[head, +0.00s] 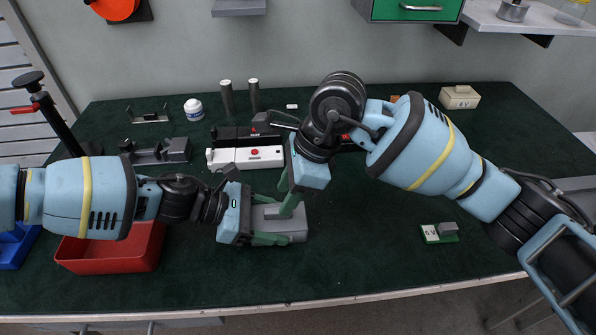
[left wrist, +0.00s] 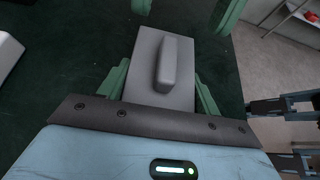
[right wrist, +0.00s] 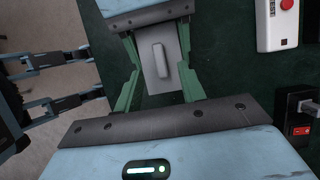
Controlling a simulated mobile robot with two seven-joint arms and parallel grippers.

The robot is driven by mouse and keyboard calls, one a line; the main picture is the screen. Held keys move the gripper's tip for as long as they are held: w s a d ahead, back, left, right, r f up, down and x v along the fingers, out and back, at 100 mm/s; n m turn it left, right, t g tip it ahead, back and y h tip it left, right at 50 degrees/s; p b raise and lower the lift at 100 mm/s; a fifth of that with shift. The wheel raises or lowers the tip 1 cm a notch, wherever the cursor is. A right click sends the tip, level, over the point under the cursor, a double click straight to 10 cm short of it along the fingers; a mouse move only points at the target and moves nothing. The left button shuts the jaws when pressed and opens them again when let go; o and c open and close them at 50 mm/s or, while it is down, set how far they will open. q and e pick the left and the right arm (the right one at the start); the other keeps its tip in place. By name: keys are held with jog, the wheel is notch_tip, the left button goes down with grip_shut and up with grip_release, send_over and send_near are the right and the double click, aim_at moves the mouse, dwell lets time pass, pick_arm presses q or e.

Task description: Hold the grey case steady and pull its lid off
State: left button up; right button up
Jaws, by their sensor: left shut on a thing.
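The grey case (head: 296,226) lies on the dark green bench top near its front edge. Its flat lid (left wrist: 150,84) has a raised grip bar (left wrist: 167,62) along the middle, also seen in the right wrist view (right wrist: 159,64). The lid sits on the case. My left gripper (head: 270,218) reaches in from the left, level with the bench, its green fingers shut on the case's two sides. My right gripper (head: 288,200) points down above the case. Its fingers are apart on either side of the grip bar, with gaps to it in the right wrist view.
A red bin (head: 112,255) stands under my left arm. A white box with a red button (head: 245,158) and dark devices stand behind the case.

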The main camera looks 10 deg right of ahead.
aim_at(277, 210)
jog(key=shift+x, duration=2.1)
grip_shut()
jog(key=shift+r, duration=0.2)
pick_arm(q)
jog(key=shift+f, duration=0.1)
pick_arm(e)
jog(key=shift+a+r, duration=0.1)
jog(key=shift+r, duration=2.5)
pick_arm(q)
jog(key=shift+s, duration=0.1)
pick_arm(e)
jog(key=shift+f, duration=0.1)
